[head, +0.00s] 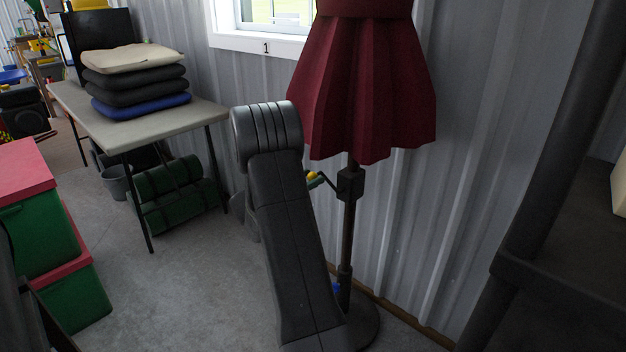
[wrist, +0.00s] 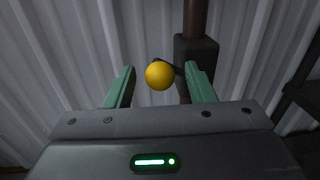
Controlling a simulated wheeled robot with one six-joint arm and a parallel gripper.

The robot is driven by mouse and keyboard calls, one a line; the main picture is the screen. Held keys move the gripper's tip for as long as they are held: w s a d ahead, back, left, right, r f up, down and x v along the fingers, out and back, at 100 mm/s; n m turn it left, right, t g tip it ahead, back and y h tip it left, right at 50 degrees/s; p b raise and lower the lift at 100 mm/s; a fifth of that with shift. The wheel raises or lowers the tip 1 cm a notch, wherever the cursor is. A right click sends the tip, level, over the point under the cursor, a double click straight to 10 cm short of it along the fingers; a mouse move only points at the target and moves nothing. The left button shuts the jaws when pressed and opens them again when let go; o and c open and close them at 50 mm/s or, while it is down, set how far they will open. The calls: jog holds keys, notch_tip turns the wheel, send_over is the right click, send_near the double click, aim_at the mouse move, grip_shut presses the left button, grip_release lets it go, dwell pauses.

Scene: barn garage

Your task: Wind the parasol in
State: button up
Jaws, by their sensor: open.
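The dark red parasol (head: 365,85) hangs in folds around its pole (head: 349,230), its top cut off by the picture edge. A dark crank housing (head: 350,183) sits on the pole below the cloth; it also shows in the wrist view (wrist: 196,52). A thin crank arm runs left from it to a round yellow knob (wrist: 160,75), which also shows in the head view (head: 312,175). My gripper (wrist: 160,67) is open, its green fingers on either side of the knob with gaps visible. In the head view my arm hides most of the gripper.
The pole stands on a round dark base (head: 364,325) close to the corrugated wall (head: 465,130). A table (head: 200,112) with stacked cushions (head: 135,80) stands at left. Green boxes with red lids (head: 40,225) are at far left. A dark shelf (head: 560,285) is at right.

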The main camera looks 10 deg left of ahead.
jog(key=shift+x, duration=0.85)
jog(key=shift+c, duration=0.4)
grip_shut()
jog(key=shift+f, duration=0.15)
